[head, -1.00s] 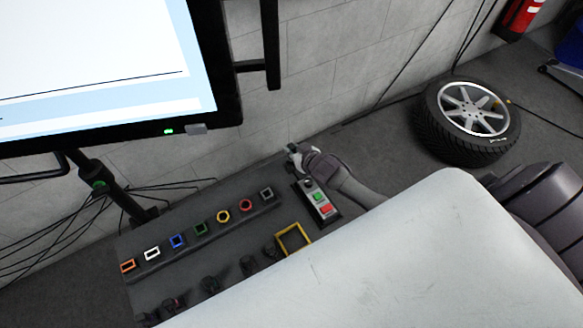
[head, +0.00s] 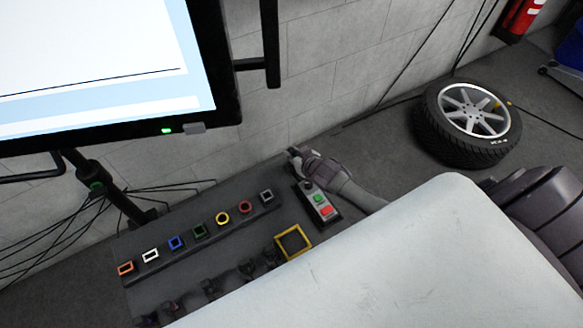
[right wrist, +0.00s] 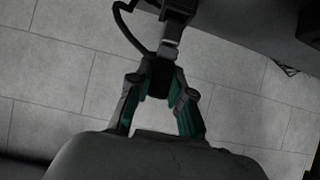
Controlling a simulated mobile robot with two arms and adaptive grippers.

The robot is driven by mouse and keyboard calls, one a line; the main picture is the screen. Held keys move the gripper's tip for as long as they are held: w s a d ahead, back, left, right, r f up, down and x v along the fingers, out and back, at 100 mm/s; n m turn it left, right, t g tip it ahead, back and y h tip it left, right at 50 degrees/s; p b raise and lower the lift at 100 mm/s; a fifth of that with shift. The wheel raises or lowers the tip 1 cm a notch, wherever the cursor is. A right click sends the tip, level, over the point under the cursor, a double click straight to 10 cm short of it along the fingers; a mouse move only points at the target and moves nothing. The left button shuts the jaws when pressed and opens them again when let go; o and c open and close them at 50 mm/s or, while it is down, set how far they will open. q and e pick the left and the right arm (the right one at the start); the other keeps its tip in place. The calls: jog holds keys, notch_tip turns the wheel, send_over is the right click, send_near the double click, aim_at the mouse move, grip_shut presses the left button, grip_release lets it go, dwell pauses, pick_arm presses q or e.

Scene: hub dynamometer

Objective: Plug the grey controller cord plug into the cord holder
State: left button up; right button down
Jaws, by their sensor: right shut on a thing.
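My right gripper (head: 296,156) is at the far right end of the dark bench, beyond the push-button box, seen mostly from behind. In the right wrist view its two fingers (right wrist: 160,92) close on a dark piece with a light grey block (right wrist: 168,50), which I take as the grey controller cord plug. A dark cable loops beside it. The cord holder (head: 215,233) appears to be the dark strip with a row of coloured square, round and hexagonal frames; a grey frame (head: 266,196) is at its right end. The plug's tip and its fit are hidden. My left gripper is out of view.
The push-button box (head: 318,200) has a green and a red button. A yellow square frame (head: 293,241) and several dark plugs lie in front of the strip. A monitor (head: 100,60) overhangs the left, the block wall stands behind, and a wheel (head: 466,122) lies right.

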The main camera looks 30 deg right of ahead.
jog(key=shift+f+b, duration=1)
jog(key=shift+f, duration=0.35)
jog(key=c, duration=1)
grip_release()
jog(key=v, duration=1.2)
